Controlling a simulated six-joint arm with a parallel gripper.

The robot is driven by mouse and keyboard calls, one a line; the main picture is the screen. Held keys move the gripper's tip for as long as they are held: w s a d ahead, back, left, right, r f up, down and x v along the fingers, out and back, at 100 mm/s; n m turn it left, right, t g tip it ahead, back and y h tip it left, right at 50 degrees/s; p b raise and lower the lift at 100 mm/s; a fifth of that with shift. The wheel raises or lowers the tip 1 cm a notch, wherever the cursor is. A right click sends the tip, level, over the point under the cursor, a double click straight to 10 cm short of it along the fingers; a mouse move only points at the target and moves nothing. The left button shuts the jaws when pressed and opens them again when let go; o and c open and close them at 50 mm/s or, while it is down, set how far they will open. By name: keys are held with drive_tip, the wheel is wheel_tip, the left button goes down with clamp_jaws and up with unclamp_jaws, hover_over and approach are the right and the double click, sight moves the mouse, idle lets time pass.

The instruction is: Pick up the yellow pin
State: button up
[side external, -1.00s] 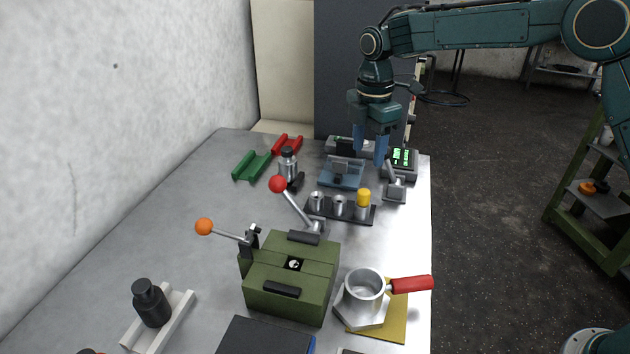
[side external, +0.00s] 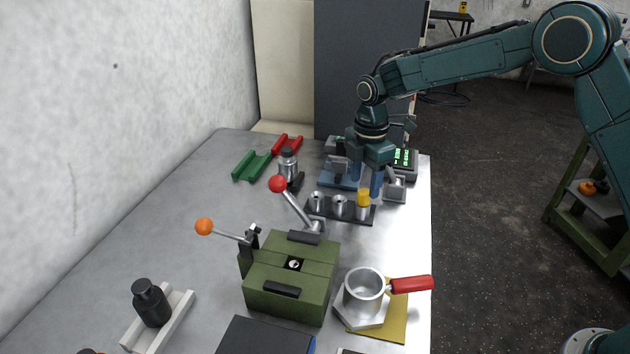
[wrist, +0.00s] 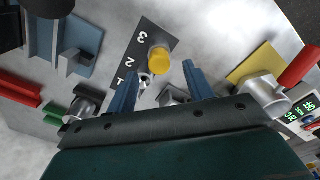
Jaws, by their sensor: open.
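The yellow pin (side external: 363,197) stands upright in the rightmost holder of a dark rack (side external: 340,212) on the grey table. In the wrist view the yellow pin (wrist: 159,60) stands at the rack end marked 3, beyond the fingertips. My gripper (side external: 366,188) is open and empty, pointing down, with its blue fingers close to the pin. In the wrist view the two fingers of my gripper (wrist: 161,72) are spread apart, with the pin seen ahead between them. I cannot tell the exact gap in depth.
A green box (side external: 290,275) with an orange-knobbed lever stands in front of the rack, and a red-knobbed lever (side external: 278,184) rises beside the rack. A metal cup (side external: 364,290) with a red handle sits at front right. A digital display unit (side external: 404,160) stands behind.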

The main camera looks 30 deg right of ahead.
sight(364, 192)
drive_tip(key=shift+f, duration=2)
drive_tip(key=shift+c, duration=0.2)
drive_tip(key=c, duration=1)
